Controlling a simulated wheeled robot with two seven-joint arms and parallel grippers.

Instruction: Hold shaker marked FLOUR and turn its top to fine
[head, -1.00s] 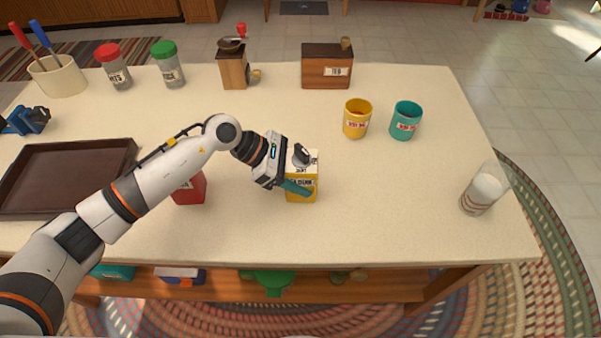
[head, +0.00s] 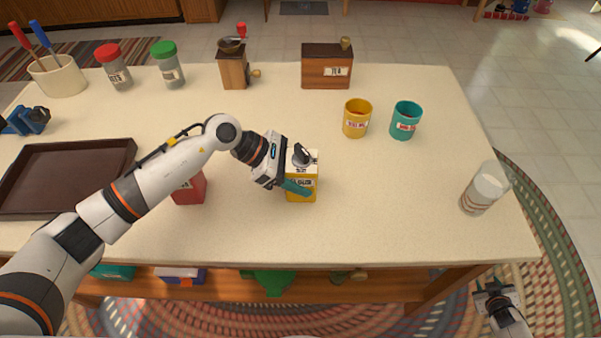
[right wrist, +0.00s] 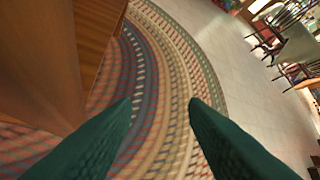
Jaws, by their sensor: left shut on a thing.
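A yellow container (head: 301,193) with a white top and a grey knob (head: 300,155) stands upright on the table, right of my left gripper. Its label is too small to read surely as FLOUR. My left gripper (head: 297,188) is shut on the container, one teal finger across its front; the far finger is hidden. My right gripper (head: 494,292) is low beyond the table's front right corner, away from the container. In the right wrist view its two dark green fingers (right wrist: 160,103) are wide apart with nothing between them.
A red container (head: 190,190) is partly behind my left arm. A dark tray (head: 65,150) lies at left. Yellow (head: 357,124) and teal (head: 405,125) cups stand behind right, a glass (head: 482,192) at the right edge. The tabletop right of the yellow container is clear.

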